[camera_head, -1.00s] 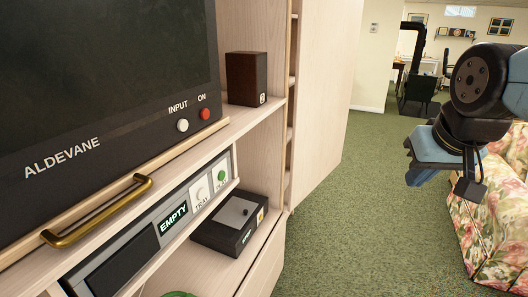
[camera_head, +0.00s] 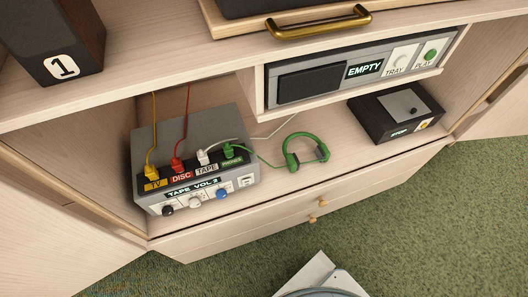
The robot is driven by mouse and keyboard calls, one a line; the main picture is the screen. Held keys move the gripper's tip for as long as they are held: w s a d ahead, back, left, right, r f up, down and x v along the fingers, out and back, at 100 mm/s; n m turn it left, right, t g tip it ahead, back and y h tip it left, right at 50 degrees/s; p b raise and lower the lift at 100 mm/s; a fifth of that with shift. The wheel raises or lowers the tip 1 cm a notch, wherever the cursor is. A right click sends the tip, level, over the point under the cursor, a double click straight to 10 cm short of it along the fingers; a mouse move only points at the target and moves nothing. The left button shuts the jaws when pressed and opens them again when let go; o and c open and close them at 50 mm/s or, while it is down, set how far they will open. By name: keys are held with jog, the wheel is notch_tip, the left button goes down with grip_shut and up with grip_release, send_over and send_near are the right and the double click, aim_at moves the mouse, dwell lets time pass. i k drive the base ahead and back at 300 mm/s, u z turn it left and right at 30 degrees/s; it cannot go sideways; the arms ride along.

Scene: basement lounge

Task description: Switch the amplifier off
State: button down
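The amplifier (camera_head: 195,135) is a grey box on the lower shelf of the cabinet, left of the middle in the head view. Its lit display (camera_head: 193,187) reads "TAPE VOL 2". Below the display are a black knob (camera_head: 167,210), a white knob (camera_head: 194,202) and a blue knob (camera_head: 222,194). A small white switch or plate (camera_head: 246,181) sits at the right of its front; its marking is too small to read. Yellow, red, white and green plugs stand in the sockets labelled TV, DISC, TAPE and PHONES. My gripper is not in view.
Green headphones (camera_head: 305,152) lie right of the amplifier, on a green cable. A disc player (camera_head: 365,75) showing "EMPTY" is above them. A black box (camera_head: 396,112) marked "STOP" stands at right. A speaker (camera_head: 52,40) is upper left.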

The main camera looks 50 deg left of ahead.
aim_at(248, 182)
jog(key=z, duration=0.65)
jog(key=i, duration=0.15)
jog(key=u, duration=3.05)
jog(key=k, duration=0.85)
jog(key=u, duration=0.25)
jog(key=i, duration=0.85)
jog(key=z, duration=0.15)
